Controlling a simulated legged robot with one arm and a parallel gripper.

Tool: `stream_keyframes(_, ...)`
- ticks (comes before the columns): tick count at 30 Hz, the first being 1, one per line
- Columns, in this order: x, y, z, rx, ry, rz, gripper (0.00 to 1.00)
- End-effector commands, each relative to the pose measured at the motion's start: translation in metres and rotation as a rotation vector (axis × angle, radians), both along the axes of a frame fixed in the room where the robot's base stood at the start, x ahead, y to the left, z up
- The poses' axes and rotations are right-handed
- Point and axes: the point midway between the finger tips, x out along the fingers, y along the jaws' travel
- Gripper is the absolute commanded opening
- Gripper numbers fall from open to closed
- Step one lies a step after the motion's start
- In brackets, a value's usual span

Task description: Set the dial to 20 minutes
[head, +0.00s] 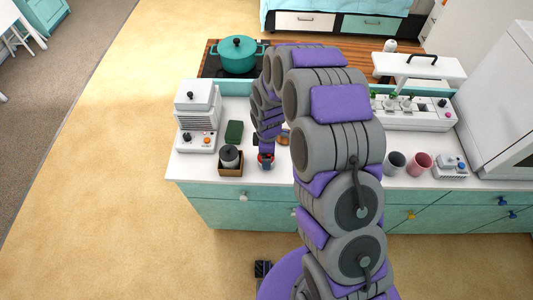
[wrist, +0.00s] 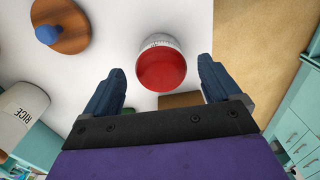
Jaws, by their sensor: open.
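A kitchen timer dial (wrist: 162,66) with a red round top and a white graduated ring stands on the white counter. In the head view a bit of the red dial (head: 262,157) shows at my gripper, mostly covered by it. My gripper (wrist: 160,72) is open and empty. In the wrist view its two dark blue fingers lie left and right of the dial, with gaps on both sides. The ring's marks are too small to read, so the setting cannot be told. In the head view my gripper (head: 266,164) is over the counter's front part.
A wooden box (head: 230,170) with a dark-lidded jar stands left of the dial. A wooden lid with a blue knob (wrist: 62,26) and a RICE canister (wrist: 20,112) are nearby. A white appliance (head: 196,142) stands farther left, two cups (head: 419,163) farther right. The counter's front edge is close.

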Motion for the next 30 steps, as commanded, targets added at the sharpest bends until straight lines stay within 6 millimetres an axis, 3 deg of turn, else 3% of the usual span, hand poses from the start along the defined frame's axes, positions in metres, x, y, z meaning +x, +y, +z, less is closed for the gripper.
stream_keyframes(18,0.002,0.004,0.131,0.000,-0.004,0.002,0.91)
stream_keyframes(24,0.001,0.004,0.153,-0.003,0.001,0.002,0.91)
stream_keyframes(30,0.001,0.005,0.158,-0.004,0.001,0.001,0.91)
